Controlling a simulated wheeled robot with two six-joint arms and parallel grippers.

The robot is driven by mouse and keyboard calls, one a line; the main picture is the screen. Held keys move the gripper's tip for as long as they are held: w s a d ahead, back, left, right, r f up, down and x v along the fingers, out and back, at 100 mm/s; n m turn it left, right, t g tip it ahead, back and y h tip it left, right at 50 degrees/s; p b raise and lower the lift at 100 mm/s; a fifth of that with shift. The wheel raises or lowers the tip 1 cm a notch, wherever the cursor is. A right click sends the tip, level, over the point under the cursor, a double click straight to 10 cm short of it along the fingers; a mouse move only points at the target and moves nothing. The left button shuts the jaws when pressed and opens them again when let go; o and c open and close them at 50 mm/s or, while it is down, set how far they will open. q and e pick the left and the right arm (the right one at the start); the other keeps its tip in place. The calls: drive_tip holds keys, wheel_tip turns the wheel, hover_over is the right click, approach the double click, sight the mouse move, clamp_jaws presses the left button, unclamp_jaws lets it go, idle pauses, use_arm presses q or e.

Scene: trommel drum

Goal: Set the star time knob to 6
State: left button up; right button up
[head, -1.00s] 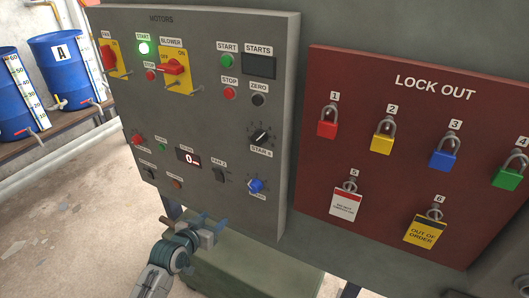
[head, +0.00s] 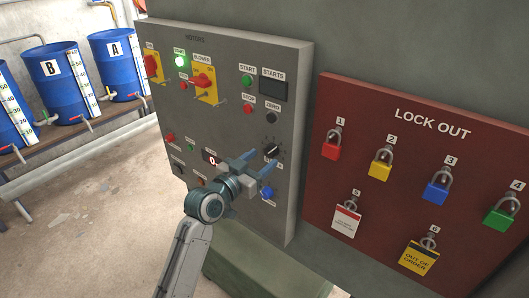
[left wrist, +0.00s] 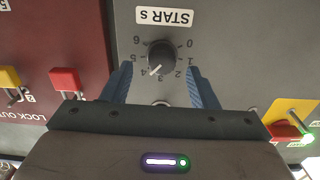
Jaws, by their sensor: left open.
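The star time knob (head: 273,147) is a black dial at the lower right of the grey motors panel (head: 225,120). In the left wrist view the same black knob (left wrist: 161,55), labelled "STAR s", has a ring of numbers from 0 to 6. Its white pointer aims down-left in that view, near the 4. My left gripper (head: 255,167) is open and empty, in front of the panel just below the knob. In the left wrist view its two blue fingers (left wrist: 160,80) stand apart, either side of and below the knob, not closed on it. My right gripper is not seen.
A blue knob (head: 267,193) sits just below my left gripper. Levers and buttons fill the panel's left side. A red lock out board (head: 390,230) with several padlocks is on the right. Blue barrels (head: 62,85) stand at the far left.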

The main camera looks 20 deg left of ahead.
use_arm(q)
drive_tip(key=shift+x, duration=1.1)
drive_tip(key=shift+a, duration=0.15)
